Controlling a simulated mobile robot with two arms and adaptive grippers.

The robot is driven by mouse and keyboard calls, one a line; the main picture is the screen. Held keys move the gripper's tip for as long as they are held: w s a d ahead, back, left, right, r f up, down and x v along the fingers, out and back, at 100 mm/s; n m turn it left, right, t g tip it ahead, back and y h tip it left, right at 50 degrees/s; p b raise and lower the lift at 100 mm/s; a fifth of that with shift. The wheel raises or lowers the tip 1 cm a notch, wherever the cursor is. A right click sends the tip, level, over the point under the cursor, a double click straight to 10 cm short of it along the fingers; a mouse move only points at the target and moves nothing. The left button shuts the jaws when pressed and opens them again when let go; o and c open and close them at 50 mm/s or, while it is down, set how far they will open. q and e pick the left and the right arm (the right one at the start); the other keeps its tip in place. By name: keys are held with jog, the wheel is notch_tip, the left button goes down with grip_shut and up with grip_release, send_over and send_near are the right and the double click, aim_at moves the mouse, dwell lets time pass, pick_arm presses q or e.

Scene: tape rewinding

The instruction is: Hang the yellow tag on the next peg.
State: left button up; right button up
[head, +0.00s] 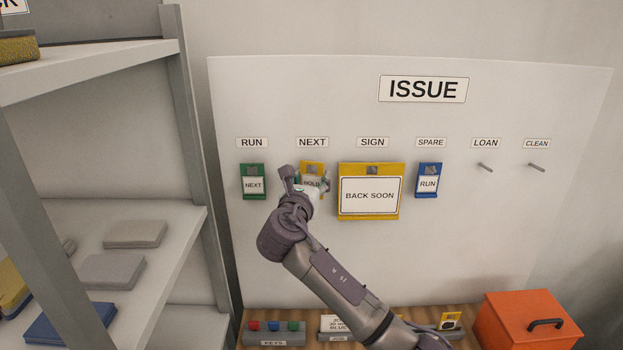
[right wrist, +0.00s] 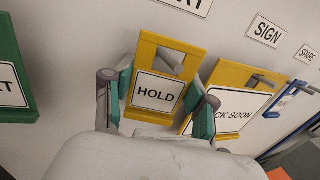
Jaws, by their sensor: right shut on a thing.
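The yellow tag (head: 313,166) is at the NEXT peg on the white ISSUE board (head: 470,240). In the right wrist view the yellow tag (right wrist: 148,48) reads HOLD and sits upright. The peg (right wrist: 169,62) shows in the opening at its top; whether the tag's weight rests on it I cannot tell. My right gripper (head: 307,186) is shut on the tag, one finger at each side edge, as the right wrist view also shows (right wrist: 158,98). In the head view the gripper covers the tag's lower part. My left gripper is out of view.
A green tag (head: 253,170) hangs left at RUN, a wide BACK SOON sign (head: 370,212) close right at SIGN, a blue tag (head: 429,170) at SPARE. LOAN (head: 485,167) and CLEAN (head: 537,168) pegs are bare. An orange box (head: 525,325) stands below; a shelf (head: 185,225) is left.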

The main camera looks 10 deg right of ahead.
jog(key=o, duration=0.6)
jog(key=shift+d+f, duration=0.1)
jog(key=shift+d, duration=0.05)
jog(key=shift+o, duration=1.4)
jog(key=shift+w+f, duration=0.1)
jog(key=shift+w, duration=0.05)
jog(key=shift+o, duration=0.3)
jog(key=shift+w+d+f, duration=0.1)
jog(key=shift+w+d, duration=0.05)
